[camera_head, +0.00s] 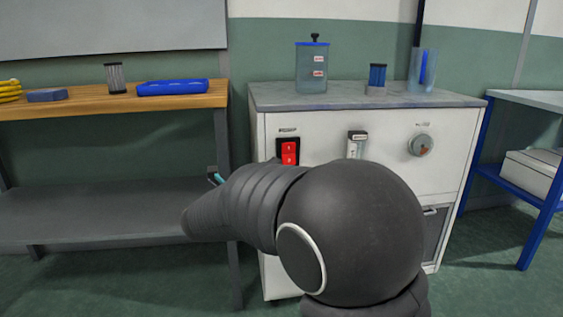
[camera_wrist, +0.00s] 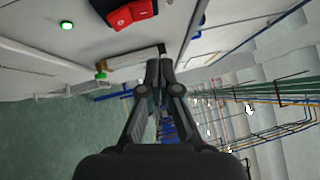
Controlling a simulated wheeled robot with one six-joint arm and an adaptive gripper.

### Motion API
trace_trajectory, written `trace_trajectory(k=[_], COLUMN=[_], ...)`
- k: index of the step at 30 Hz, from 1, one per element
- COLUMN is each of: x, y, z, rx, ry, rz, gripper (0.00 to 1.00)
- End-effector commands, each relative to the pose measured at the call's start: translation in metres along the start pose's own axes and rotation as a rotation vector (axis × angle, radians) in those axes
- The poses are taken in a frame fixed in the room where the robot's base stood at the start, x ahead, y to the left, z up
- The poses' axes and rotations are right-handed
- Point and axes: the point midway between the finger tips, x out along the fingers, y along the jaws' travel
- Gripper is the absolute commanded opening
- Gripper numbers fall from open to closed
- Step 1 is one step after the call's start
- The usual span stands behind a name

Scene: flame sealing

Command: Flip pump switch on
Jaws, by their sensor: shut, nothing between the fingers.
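The red rocker switch (camera_head: 289,152) sits in a black frame on the white cabinet's front, at its upper left. It also shows at the top of the wrist view (camera_wrist: 132,13), partly cut by the frame edge. My gripper (camera_wrist: 160,68) is shut and empty, its fingertips together below and right of the switch in the wrist view, apart from it in the picture. In the head view my arm hides most of the gripper. I cannot tell how far the fingertips are from the panel.
The white cabinet (camera_head: 330,125) also bears a flow meter (camera_head: 356,145) and a round gauge (camera_head: 421,145). A blue-lidded container (camera_head: 312,68) stands on top. A wooden-topped bench (camera_head: 60,105) is on the left, a blue-framed table (camera_head: 530,100) on the right. A green light (camera_wrist: 67,25) glows in the wrist view.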

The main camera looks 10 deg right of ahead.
Motion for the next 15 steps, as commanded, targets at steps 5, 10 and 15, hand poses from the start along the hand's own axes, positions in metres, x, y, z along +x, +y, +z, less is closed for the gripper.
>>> trace_trajectory(k=[5,10,15], x=[-0.025,-0.036,-0.037], y=[-0.004,-0.005,-0.005], z=[0.001,0.001,0.001], rx=[-0.001,0.0,0.0], ry=[-0.002,-0.001,-0.002], rz=[0.001,0.0,0.0], gripper=[0.0,0.0,0.0])
